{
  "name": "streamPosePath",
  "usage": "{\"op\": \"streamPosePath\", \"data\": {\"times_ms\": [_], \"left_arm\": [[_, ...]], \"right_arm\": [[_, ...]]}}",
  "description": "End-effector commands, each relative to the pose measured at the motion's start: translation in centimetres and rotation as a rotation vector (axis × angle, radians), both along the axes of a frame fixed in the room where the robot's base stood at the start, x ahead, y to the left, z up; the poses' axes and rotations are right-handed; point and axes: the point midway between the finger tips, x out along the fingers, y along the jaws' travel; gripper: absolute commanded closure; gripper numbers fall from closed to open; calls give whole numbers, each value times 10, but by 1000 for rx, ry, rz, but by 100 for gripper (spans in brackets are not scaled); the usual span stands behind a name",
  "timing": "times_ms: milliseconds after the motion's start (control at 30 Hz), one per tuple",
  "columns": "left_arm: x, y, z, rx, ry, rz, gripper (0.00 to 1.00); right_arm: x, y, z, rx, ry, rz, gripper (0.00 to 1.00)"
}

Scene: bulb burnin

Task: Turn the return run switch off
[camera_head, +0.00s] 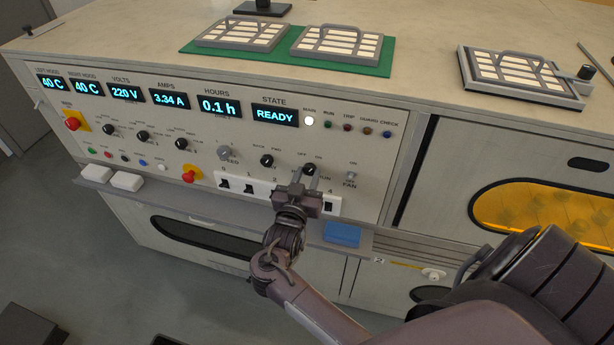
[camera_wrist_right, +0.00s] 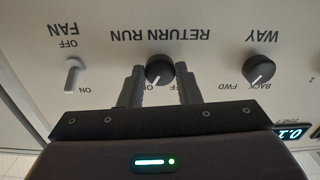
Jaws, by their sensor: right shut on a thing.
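The return run switch (camera_wrist_right: 160,69) is a round black knob with a white pointer line on the panel. In the wrist view, which is upside down, its line slants down-left, towards the ON side. The OFF and ON lettering is partly hidden by my fingers. The knob also shows in the head view (camera_head: 309,169), just beyond my right gripper (camera_head: 304,182). My right gripper (camera_wrist_right: 158,85) is shut on the knob, one finger on each side. My left gripper is not in view.
The WAY knob (camera_wrist_right: 260,73) and the FAN toggle (camera_wrist_right: 72,75) flank the switch. A row of numbered rocker switches (camera_head: 249,187) lies below it. The state display (camera_head: 275,115) reads READY.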

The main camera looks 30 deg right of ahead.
Motion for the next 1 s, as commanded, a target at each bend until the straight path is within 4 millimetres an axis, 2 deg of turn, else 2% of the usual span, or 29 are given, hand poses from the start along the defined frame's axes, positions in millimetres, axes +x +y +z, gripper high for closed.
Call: {"op": "streamPosePath", "data": {"times_ms": [267,700,1000], "left_arm": [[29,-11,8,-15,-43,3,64],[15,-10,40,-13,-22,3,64],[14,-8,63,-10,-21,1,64]], "right_arm": [[0,-1,1,-25,32,-1,93],[0,-2,5,-231,272,-2,93],[0,-2,5,-417,487,-4,93]]}}
